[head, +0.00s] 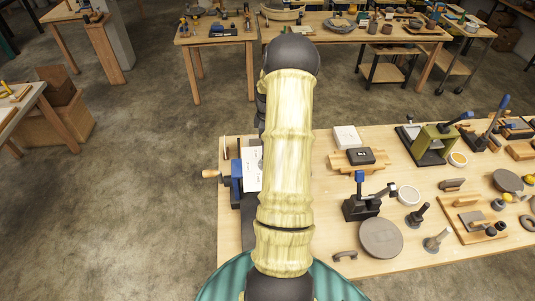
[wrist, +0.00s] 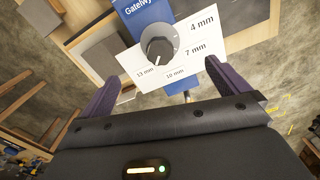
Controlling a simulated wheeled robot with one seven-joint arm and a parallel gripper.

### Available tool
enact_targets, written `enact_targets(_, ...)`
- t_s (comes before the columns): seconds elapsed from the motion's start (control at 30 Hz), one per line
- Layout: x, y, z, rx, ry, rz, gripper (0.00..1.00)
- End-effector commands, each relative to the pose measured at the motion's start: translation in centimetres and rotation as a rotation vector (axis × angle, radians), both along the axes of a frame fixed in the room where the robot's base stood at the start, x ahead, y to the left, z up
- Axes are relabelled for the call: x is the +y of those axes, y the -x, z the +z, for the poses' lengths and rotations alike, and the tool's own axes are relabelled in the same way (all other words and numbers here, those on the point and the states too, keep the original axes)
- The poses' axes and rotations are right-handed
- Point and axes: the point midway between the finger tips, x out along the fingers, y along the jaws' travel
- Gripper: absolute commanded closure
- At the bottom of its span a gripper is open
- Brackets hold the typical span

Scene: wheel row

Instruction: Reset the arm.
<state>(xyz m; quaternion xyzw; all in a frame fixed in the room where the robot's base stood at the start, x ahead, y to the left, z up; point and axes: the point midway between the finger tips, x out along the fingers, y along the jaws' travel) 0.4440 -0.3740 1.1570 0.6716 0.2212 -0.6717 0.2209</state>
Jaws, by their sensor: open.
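In the wrist view my gripper (wrist: 158,88) is open, its two dark purple fingers apart with nothing between them. Beyond the fingertips is a grey round knob (wrist: 159,45) on a white dial card (wrist: 196,38) marked 4 mm, 7 mm, 10 mm and 13 mm. The card is fixed to a blue device (wrist: 145,14) with partly readable white lettering. In the head view my pale yellow arm hides my gripper. The white card (head: 252,168) and the blue device (head: 237,183) show just left of the arm, at the workbench's left end.
The wooden workbench (head: 300,262) runs right of my arm. It holds a black clamp-like tool (head: 362,203), a round grey disc (head: 381,238), a green press (head: 433,144) and several small parts. Another bench (head: 330,32) stands behind. Open concrete floor (head: 140,190) lies to the left.

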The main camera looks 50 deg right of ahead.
Motion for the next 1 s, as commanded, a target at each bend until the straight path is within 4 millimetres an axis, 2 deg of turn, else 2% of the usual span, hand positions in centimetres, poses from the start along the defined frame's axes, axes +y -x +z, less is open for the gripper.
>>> enact_targets(0.43, 0.1, -0.1, -0.1, -0.001, 0.001, 0.000, 0.00)
enact_targets(0.57, 2.0, -0.8, 0.2, -0.006, 0.008, -0.014, 0.00)
enact_targets(0.67, 5.4, -1.8, 0.8, -0.017, 0.020, -0.048, 0.00)
enact_targets(0.8, 12.4, -2.6, 2.0, -0.047, 0.039, -0.131, 0.00)
enact_targets(1.0, 22.3, -1.1, 3.2, -0.109, 0.042, -0.278, 0.00)
